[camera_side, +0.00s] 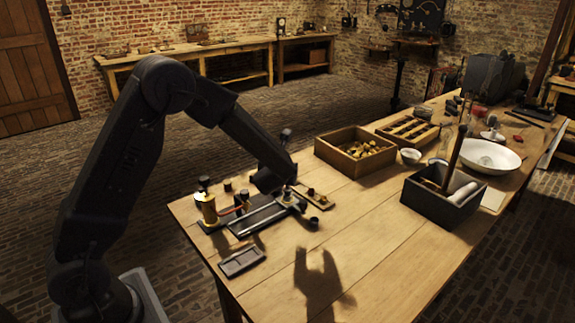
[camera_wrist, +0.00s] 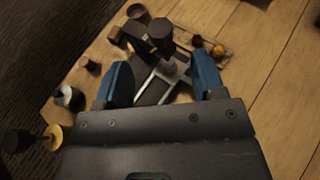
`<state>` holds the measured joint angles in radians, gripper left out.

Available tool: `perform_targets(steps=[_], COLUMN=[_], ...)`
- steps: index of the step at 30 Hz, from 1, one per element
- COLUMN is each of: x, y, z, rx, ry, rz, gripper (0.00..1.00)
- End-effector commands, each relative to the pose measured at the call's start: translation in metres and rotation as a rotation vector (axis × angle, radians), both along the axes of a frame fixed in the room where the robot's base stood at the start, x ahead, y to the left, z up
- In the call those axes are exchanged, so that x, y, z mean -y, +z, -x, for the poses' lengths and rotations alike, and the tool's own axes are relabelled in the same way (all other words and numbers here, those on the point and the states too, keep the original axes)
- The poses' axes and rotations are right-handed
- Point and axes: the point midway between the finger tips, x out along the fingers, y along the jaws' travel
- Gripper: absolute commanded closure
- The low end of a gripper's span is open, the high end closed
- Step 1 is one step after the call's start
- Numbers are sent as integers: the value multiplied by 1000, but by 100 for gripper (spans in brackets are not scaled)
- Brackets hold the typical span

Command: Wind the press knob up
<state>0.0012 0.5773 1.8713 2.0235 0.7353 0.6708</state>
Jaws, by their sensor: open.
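My gripper (camera_wrist: 162,70) is open, its two blue fingers apart above the small metal press frame (camera_wrist: 150,88). A small grey round piece (camera_wrist: 169,66), which looks like the press knob, shows between the fingers in the wrist view. I cannot tell whether either finger touches it. A dark upright cylinder (camera_wrist: 159,30) stands just beyond it. In the side view, my gripper (camera_side: 275,184) hangs low over the press on the bench's left part and hides some of it. A grey knob-like top (camera_side: 288,193) shows just right of the gripper.
A dark shallow tray (camera_side: 241,261) lies in front. A wooden box (camera_side: 355,150) and a black crate (camera_side: 443,197) stand to the right. The front middle of the bench is clear.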

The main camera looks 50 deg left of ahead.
Motion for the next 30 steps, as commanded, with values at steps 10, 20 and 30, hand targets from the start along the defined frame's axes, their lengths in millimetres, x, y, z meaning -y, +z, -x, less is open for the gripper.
perform_targets(steps=[10, 20, 30], x=[-42, -55, -55], y=[-27, -35, -35], z=[-47, -63, -63], rx=[0, 1, 1], ry=[3, 1, 1], rz=[0, 0, -1], gripper=[37, 37, 48])
